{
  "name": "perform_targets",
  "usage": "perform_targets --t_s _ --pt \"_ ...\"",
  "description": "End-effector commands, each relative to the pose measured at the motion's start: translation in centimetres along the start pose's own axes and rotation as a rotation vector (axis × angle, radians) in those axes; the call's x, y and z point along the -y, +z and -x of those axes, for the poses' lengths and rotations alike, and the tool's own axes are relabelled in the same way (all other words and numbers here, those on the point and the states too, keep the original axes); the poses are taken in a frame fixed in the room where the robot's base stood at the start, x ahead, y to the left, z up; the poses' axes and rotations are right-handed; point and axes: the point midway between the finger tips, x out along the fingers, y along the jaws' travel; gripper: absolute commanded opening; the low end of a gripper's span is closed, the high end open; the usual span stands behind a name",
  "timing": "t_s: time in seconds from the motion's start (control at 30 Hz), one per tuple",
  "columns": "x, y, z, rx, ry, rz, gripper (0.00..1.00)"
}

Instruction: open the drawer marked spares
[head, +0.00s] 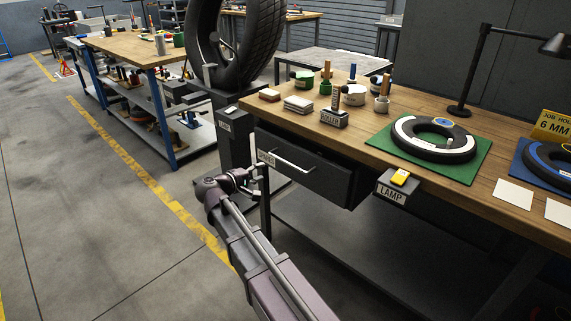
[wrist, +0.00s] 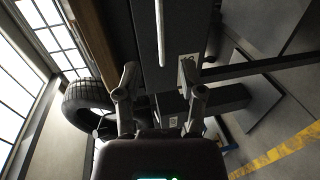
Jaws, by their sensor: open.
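A dark drawer (head: 318,183) hangs under the front edge of the wooden bench, with a pale bar handle (head: 293,162) across its front. A small white label (head: 266,157) sits at the drawer's left end; its lettering is too small to read surely. My gripper (head: 259,178) is just in front of the drawer's left end, near the label. In the wrist view the jaws (wrist: 164,86) are spread and empty, with the handle (wrist: 160,22) beyond them and apart from them. The label (wrist: 188,68) shows near one finger. I cannot tell whether the drawer is slightly out.
A lamp switch box (head: 393,187) juts from the bench edge right of the drawer. A tyre (head: 240,45) on a dark stand is behind left. The bench top (head: 350,130) holds pots, a roller block and a ring on a green mat (head: 475,169). Floor at left is clear.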

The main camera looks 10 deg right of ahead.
Motion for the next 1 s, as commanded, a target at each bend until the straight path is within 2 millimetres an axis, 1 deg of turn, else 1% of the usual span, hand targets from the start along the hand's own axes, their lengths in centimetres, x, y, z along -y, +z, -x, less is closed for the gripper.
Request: perform_targets --t_s 0.27,0.7,0.8,1.0 --pt "0.1 0.0 -3.3 0.003 0.000 -0.001 0.51" --pt "0.1 0.0 -9.9 0.003 0.000 0.000 0.51" --pt "0.1 0.0 -11.2 0.004 0.000 0.000 0.51" --pt "0.0 0.1 -12.6 0.003 0.000 -0.001 0.51"
